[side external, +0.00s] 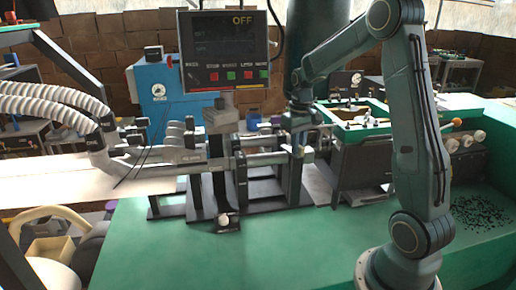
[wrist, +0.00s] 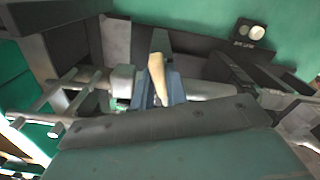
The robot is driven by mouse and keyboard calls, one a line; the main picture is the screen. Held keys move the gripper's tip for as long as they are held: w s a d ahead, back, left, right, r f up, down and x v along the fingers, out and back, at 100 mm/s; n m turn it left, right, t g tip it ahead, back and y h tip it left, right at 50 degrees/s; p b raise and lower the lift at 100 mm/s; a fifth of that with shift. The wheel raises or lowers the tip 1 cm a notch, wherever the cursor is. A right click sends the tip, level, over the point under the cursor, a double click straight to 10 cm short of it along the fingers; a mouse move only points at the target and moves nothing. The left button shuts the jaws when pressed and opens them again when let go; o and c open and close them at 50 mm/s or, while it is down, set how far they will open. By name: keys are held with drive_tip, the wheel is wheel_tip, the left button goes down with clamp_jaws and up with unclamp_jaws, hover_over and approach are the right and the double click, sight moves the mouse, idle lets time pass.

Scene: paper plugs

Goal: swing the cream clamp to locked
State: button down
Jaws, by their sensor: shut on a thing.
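The cream clamp (wrist: 157,80) shows in the wrist view as a short cream lever near the middle, its narrower end toward the bottom of the picture. My gripper (wrist: 158,95) has its blue-grey fingers on both sides of the lever and is shut on it. In the side view my gripper (side external: 298,138) is down at the right part of the grey pipe assembly (side external: 262,158). The lever cannot be made out there, and the fingertips are small and partly blended with the fixture.
A control box (side external: 224,50) reading OFF, with coloured buttons, stands above the pipe assembly. A green-framed tray (side external: 362,130) stands close to the right of my gripper. Ribbed hoses (side external: 55,105) come in from the left.

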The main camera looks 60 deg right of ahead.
drive_tip(key=shift+m, duration=2.2)
drive_tip(key=c, duration=1.5)
unclamp_jaws()
drive_tip(key=shift+r, duration=0.1)
drive_tip(key=shift+r, duration=3.45)
